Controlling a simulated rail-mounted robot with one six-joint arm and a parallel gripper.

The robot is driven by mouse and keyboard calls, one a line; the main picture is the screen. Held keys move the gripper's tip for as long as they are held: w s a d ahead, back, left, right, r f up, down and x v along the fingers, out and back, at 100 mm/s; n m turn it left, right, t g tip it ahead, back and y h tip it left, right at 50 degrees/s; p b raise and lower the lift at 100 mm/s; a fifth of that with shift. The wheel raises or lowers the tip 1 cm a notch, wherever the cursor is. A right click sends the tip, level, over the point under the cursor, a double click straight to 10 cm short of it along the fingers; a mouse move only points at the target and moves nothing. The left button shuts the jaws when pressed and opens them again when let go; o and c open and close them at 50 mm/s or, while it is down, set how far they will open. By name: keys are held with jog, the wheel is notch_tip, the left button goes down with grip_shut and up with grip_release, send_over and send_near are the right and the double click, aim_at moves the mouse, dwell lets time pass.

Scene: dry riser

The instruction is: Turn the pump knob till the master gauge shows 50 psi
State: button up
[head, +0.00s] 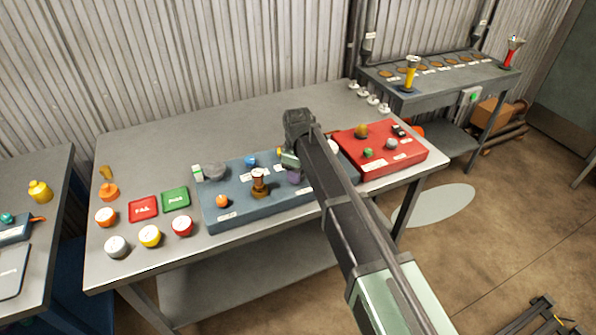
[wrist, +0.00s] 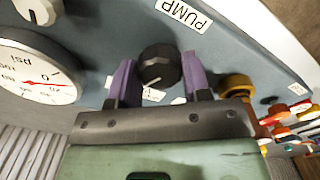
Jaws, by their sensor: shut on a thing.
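The pump knob (wrist: 158,66) is black and round, and sits beside the white PUMP label (wrist: 184,15) on the blue-grey panel. In the wrist view my gripper (wrist: 156,79) has its purple fingers on either side of the knob and is shut on it. The master gauge (wrist: 35,65) is a white psi dial at the left, cut by the frame edge. Its red needle lies near the low end of the scale; I cannot read an exact value. In the head view my gripper (head: 292,168) is over the blue panel (head: 240,217), and my arm hides the knob.
A brass fitting (wrist: 237,87) stands close beside one finger. A white knob (wrist: 36,10) lies beyond the gauge. A red case (head: 378,160) is right of the panel. The back of the table is mostly clear.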

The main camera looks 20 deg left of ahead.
jog(key=m, duration=1)
jog(key=shift+m, duration=2.3)
jog(key=o, duration=0.9)
jog(key=shift+o, duration=0.2)
